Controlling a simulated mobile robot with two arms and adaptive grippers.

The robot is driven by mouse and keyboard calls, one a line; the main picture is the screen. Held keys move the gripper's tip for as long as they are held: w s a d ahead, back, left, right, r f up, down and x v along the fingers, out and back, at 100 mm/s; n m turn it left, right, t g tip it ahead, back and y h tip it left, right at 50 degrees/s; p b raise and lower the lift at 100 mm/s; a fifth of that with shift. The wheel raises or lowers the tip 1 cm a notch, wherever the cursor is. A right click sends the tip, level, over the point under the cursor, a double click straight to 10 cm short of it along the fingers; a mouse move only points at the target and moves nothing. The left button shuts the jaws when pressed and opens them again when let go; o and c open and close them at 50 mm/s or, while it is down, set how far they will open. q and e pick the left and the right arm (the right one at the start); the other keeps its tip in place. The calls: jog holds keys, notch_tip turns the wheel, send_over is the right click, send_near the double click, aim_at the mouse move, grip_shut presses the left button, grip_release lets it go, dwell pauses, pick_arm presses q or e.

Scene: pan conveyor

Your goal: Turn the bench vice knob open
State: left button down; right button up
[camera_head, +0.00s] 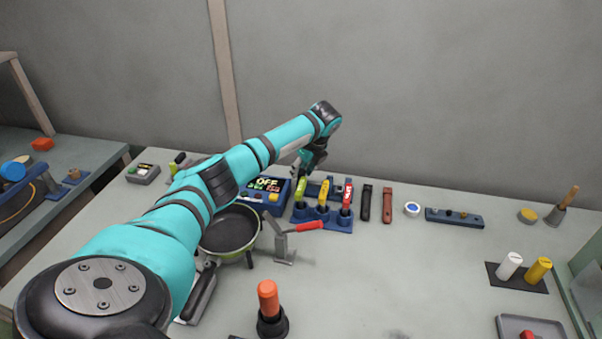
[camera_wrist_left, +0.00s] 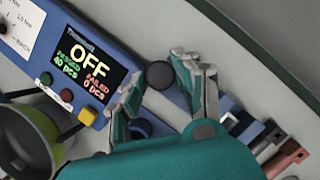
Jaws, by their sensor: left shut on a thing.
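My left arm reaches across the bench, and its gripper (camera_head: 304,171) points down at the back, beside the display box reading OFF. In the left wrist view the two fingers of my left gripper (camera_wrist_left: 158,72) are on either side of a dark round knob (camera_wrist_left: 160,75), shut on it. Part of the blue vice body (camera_wrist_left: 178,97) shows beside the knob, between and behind the fingers. In the head view the gripper and arm hide the knob. My right gripper is in neither view.
The blue display box (camera_head: 268,188) stands close left of the gripper. A blue holder (camera_head: 330,222) with several coloured-handled tools is just in front.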

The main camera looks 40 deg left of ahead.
pick_arm(q)
jog(key=n, duration=0.1)
jog(key=n+g+b, duration=0.1)
jog(key=n, duration=0.1)
jog(key=n+b, duration=0.1)
jog(key=shift+w+n+g, duration=0.25)
jog(key=shift+n+g, duration=0.05)
jog(key=shift+g, duration=0.1)
jog(key=shift+w+r+n+g+h+b, duration=0.1)
jog(key=shift+n+g+h+b, duration=0.5)
jog(key=shift+n+b, duration=1.2)
jog(key=c, duration=0.9)
grip_release()
jog(key=shift+c, duration=0.2)
jog(key=v, duration=0.7)
jog(key=shift+r, duration=0.15)
jog(key=shift+w+d, duration=0.1)
jog(key=shift+d, duration=0.05)
